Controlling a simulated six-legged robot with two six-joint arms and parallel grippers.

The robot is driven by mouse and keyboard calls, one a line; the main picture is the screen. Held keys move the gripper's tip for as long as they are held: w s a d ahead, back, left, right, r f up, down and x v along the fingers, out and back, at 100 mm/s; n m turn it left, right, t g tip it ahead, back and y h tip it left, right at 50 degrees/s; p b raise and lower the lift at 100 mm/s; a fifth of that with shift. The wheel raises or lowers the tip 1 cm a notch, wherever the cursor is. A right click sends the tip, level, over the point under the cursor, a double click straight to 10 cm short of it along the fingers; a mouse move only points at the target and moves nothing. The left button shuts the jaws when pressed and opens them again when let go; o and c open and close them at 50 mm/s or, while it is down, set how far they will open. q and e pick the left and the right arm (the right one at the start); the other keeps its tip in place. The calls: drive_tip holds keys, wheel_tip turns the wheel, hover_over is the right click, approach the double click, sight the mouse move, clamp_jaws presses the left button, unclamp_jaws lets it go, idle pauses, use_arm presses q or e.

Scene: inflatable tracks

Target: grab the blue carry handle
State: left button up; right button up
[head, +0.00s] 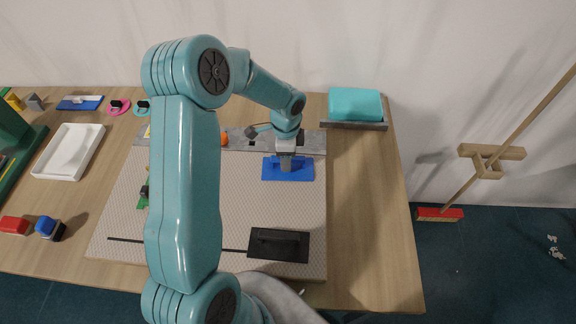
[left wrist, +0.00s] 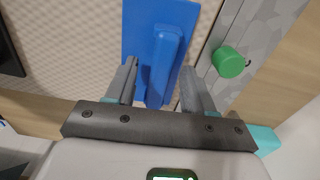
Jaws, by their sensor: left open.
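The blue carry handle (head: 300,173) is a blue plate with a raised bar, lying on the light patterned board (head: 240,215) on the table. In the left wrist view the bar of the blue carry handle (left wrist: 165,50) points toward my left gripper (left wrist: 160,88). The gripper's two grey fingers are apart, one on each side of the bar's near end, with gaps visible. I cannot tell how far down the fingers reach. In the head view my left gripper (head: 287,161) is over the blue plate and hides part of the bar. My right gripper is not in view.
A black plate with a handle (head: 290,244) lies at the board's front right. A green knob (left wrist: 228,62) stands on the grey strip beside the blue plate. A teal block (head: 355,103) sits at the back right. My arm hides the board's left part. The table's right side is clear.

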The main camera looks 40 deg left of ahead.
use_arm(q)
drive_tip(key=shift+a, duration=0.1)
clamp_jaws()
